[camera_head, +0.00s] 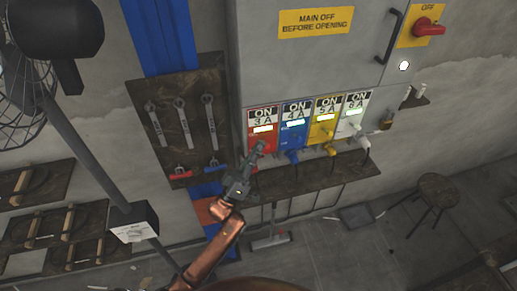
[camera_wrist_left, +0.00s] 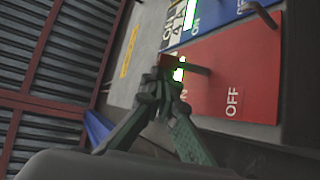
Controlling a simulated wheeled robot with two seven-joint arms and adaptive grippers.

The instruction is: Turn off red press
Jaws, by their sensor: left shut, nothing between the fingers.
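The red switch panel (camera_head: 271,138) is the leftmost in a row on the grey cabinet, labelled ON 3 A with a lit green display. My left gripper (camera_head: 258,149) is in front of its lower part, shut and empty, and hides its lever there. In the left wrist view the red panel (camera_wrist_left: 235,85) shows the word OFF and a dark lever (camera_wrist_left: 195,68) sticking out. The shut fingertips (camera_wrist_left: 168,75) are at the lever's near end and overlap the green display; whether they touch cannot be told. My right gripper is not in view.
Blue (camera_head: 294,124), yellow (camera_head: 324,121) and white (camera_head: 353,114) switch panels stand close beside the red one. A dark shelf (camera_head: 310,178) is below. A wrench board (camera_head: 183,120) hangs left. A red rotary switch (camera_head: 429,28) is upper right.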

